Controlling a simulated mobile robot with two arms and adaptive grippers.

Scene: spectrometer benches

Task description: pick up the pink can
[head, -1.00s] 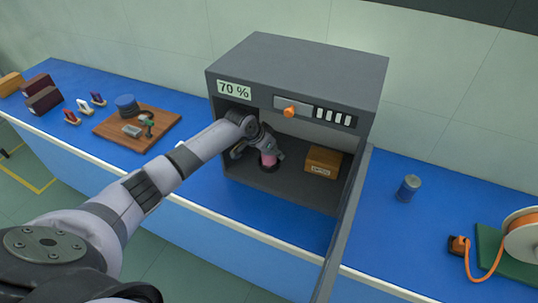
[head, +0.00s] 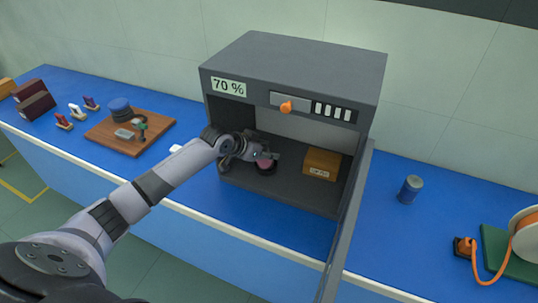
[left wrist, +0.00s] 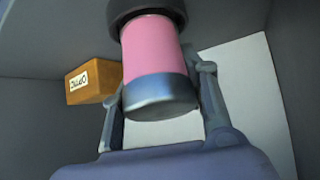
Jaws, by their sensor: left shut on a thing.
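The pink can (head: 265,165) is inside the open grey cabinet (head: 292,73), at its left side. In the left wrist view the can (left wrist: 151,50) has a pink body, a dark band at one end and a blue-grey end towards the camera. My left gripper (head: 262,158) reaches into the cabinet, and in the left wrist view its two fingers (left wrist: 162,88) are on either side of the can, shut on it. In the head view my arm and gripper hide part of the can. Whether it touches the cabinet floor is hard to tell. My right gripper is not in view.
An orange-brown labelled box (head: 322,162) stands in the cabinet to the right of the can. The cabinet door (head: 345,225) stands open on the right. A blue can (head: 410,189) and a cable reel (head: 525,238) are farther right. A wooden board (head: 130,138) lies at left.

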